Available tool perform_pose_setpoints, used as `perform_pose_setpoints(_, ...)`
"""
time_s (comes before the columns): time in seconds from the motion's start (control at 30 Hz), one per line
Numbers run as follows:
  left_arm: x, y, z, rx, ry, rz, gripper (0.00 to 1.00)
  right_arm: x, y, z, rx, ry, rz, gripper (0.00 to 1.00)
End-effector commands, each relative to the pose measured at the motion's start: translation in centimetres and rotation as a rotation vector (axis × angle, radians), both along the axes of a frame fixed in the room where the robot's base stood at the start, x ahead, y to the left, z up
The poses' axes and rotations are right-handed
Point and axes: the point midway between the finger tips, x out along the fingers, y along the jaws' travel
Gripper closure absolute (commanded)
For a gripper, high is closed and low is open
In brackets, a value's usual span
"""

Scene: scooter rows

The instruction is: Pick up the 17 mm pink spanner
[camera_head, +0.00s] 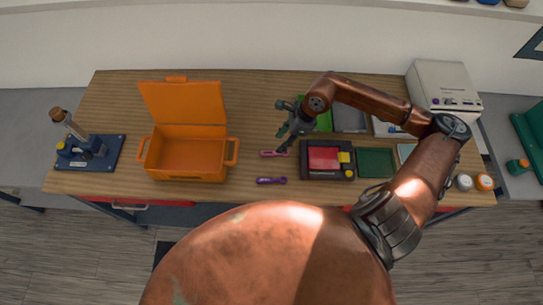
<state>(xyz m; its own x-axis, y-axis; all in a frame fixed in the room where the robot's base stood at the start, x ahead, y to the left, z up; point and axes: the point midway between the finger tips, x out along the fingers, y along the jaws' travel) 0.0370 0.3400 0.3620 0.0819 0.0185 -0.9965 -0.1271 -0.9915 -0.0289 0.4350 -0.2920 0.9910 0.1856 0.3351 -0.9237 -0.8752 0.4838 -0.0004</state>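A small pink spanner (270,153) lies on the wooden table, to the right of the orange toolbox. My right gripper (283,145) reaches down from the upper right. Its fingertips are at or just above the right end of the pink spanner and hide part of that end. I cannot tell whether the fingers touch it or how far apart they are. A purple spanner (271,180) lies nearer the front edge, apart from the pink one. My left gripper is not in view.
An open orange toolbox (187,175) stands left of the spanners. A dark tray with a red block (323,157) lies close on the right, with green and grey trays (375,162) beyond. A blue-based stand (90,153) is at the far left.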

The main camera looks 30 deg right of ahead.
Motion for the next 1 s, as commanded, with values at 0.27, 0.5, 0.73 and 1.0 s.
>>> perform_pose_setpoints(0.27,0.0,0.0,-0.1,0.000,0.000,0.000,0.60,0.5,0.9,-2.5,0.003,0.001,0.001,0.64)
perform_pose_setpoints(0.5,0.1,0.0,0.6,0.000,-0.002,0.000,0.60,1.0,1.8,-5.3,0.003,0.002,0.000,0.64)
perform_pose_setpoints(0.73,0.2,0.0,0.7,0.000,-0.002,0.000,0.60,1.5,2.4,-7.5,0.000,0.001,0.000,0.64)
perform_pose_setpoints(1.0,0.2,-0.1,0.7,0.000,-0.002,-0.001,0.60,1.5,2.4,-7.7,-0.001,0.000,0.001,0.67)
